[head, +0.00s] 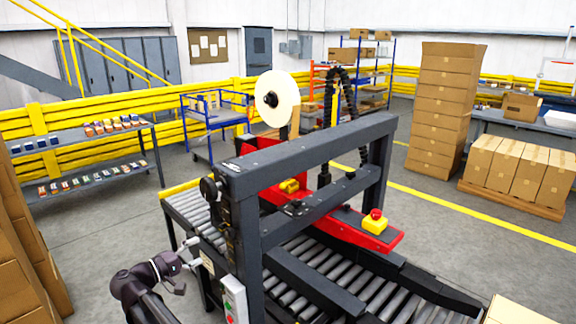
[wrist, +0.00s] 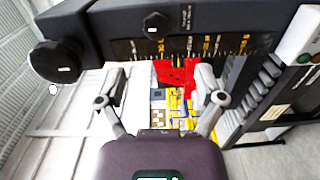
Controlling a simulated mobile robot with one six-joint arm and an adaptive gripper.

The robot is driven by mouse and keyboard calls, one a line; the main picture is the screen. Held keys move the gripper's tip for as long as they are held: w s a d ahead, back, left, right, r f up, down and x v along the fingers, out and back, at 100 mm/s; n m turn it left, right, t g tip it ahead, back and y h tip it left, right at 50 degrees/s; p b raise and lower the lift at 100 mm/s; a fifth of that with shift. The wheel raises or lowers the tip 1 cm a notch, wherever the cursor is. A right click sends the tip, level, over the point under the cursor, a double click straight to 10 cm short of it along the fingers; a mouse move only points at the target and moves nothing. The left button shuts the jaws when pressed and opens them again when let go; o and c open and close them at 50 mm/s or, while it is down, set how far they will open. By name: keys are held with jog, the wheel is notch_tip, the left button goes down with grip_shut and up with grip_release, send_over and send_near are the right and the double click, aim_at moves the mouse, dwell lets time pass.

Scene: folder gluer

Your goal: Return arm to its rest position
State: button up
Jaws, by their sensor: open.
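My gripper (head: 190,264) is at the lower left in the head view, close to the left side of the dark grey machine frame (head: 250,240). In the wrist view my gripper (wrist: 162,98) has its two fingers spread apart with nothing between them. Beyond the fingers, the wrist view shows the machine's dark beam with a scale strip and a black round knob (wrist: 57,61). The knob also shows in the head view (head: 208,187). I cannot tell whether a fingertip touches the machine.
A roller conveyor (head: 190,212) runs through the machine. A control box with buttons (head: 234,298) is on the near post. Stacked cardboard boxes (head: 22,250) stand at the left edge. A shelf with small items (head: 90,150) is behind. Open floor lies between shelf and conveyor.

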jog(key=w+d+f+m+g+y, duration=0.1)
jog(key=d+f+g, duration=0.25)
jog(key=d, duration=0.65)
jog(key=w+d+f+m+g+y, duration=0.15)
jog(key=d+f, duration=0.25)
jog(key=d, duration=0.5)
jog(key=w+d+f+m+g, duration=0.1)
jog(key=d+f+g, duration=0.3)
jog(key=d, duration=0.6)
jog(key=s+d+f+m+g+y, duration=0.2)
jog(key=s+d, duration=0.4)
jog(key=d, duration=0.3)
jog(key=s+d+f+m+g+y, duration=0.2)
jog(key=s+d+f+m+y, duration=0.2)
jog(key=d, duration=0.5)
jog(key=shift+s+d+f+y, duration=0.3)
jog(key=shift+s+y, duration=0.75)
jog(key=shift+y, duration=0.5)
